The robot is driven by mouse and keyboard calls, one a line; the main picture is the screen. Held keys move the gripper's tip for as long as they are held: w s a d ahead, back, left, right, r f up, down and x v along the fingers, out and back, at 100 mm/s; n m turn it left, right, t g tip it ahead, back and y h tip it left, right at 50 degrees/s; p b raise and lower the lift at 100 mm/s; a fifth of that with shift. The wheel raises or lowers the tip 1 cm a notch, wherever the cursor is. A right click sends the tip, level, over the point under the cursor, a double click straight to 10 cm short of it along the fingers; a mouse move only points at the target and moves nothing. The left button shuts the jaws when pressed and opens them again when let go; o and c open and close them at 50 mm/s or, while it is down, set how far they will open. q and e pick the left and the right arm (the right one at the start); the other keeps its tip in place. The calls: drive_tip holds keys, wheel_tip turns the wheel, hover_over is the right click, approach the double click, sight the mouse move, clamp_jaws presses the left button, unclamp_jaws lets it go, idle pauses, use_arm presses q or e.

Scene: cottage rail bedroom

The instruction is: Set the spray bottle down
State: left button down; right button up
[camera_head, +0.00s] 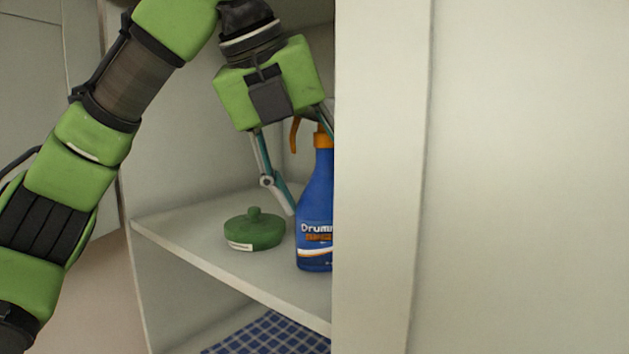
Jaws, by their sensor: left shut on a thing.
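The spray bottle (314,215) is blue with an orange trigger head and a label that reads "Drumm" before it is cut off. It stands upright at a shelf (220,238) inside a pale cabinet. Its right side is hidden behind a white panel. My left gripper (308,205) reaches down from above and is shut on the spray bottle. One finger shows at the bottle's left side; the other is mostly hidden. I cannot tell whether the bottle's base touches the shelf. My right gripper is not in view.
A green round lidded thing (255,232) with a knob sits on the shelf just left of the bottle. The white panel (380,180) stands close on the right. A blue checked cloth (265,335) lies on the level below. The shelf's left part is clear.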

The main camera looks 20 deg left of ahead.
use_arm(q)
drive_tip(key=shift+s, duration=0.2)
drive_tip(key=c, duration=1)
unclamp_jaws()
drive_tip(key=shift+f, duration=0.1)
drive_tip(key=shift+o, duration=0.2)
drive_tip(key=v, duration=1.2)
